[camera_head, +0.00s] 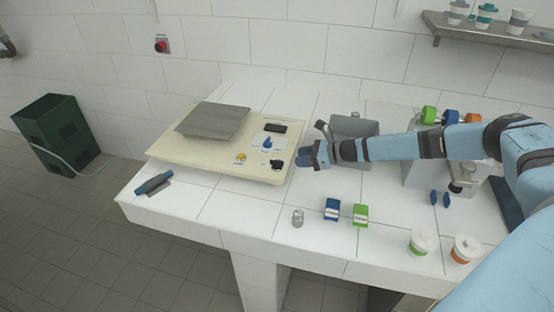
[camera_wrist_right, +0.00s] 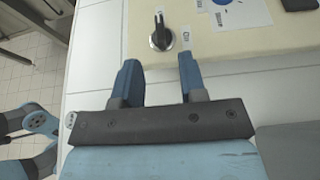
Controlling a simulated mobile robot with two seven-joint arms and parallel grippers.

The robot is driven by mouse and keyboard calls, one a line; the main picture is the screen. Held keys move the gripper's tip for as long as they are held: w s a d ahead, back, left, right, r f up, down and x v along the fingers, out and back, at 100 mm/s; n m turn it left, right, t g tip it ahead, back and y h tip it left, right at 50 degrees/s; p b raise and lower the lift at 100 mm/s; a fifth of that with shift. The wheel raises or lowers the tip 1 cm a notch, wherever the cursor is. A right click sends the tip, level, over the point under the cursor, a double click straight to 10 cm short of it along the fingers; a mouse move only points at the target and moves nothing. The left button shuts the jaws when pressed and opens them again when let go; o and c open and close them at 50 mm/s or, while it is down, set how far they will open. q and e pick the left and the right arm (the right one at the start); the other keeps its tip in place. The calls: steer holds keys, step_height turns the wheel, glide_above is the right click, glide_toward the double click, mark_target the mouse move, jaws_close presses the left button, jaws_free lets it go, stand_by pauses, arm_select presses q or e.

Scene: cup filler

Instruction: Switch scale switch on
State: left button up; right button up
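The scale (camera_head: 200,158) is a cream slab with a grey weighing plate (camera_head: 212,121), lying on the left part of the white tiled counter. A blue dial (camera_head: 267,143), a yellow button (camera_head: 240,158) and a dark display (camera_head: 276,128) are also on the slab. My right gripper (camera_head: 302,157) is at the slab's right edge. In the right wrist view its blue fingers (camera_wrist_right: 158,64) are apart and empty, with the knob just beyond them, apparently untouched.
A grey metal device (camera_head: 352,128) stands behind my right arm. A blue box (camera_head: 332,209), green box (camera_head: 360,215), small can (camera_head: 298,218) and two lidded cups (camera_head: 423,242) stand toward the front. A blue-handled tool (camera_head: 154,182) lies at the left edge.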

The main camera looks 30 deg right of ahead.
mark_target(277, 160)
steer(key=p+x, duration=0.1)
steer(key=x, duration=0.8)
steer(key=shift+w+a, duration=0.2)
steer(key=shift+a, duration=0.05)
jaws_close()
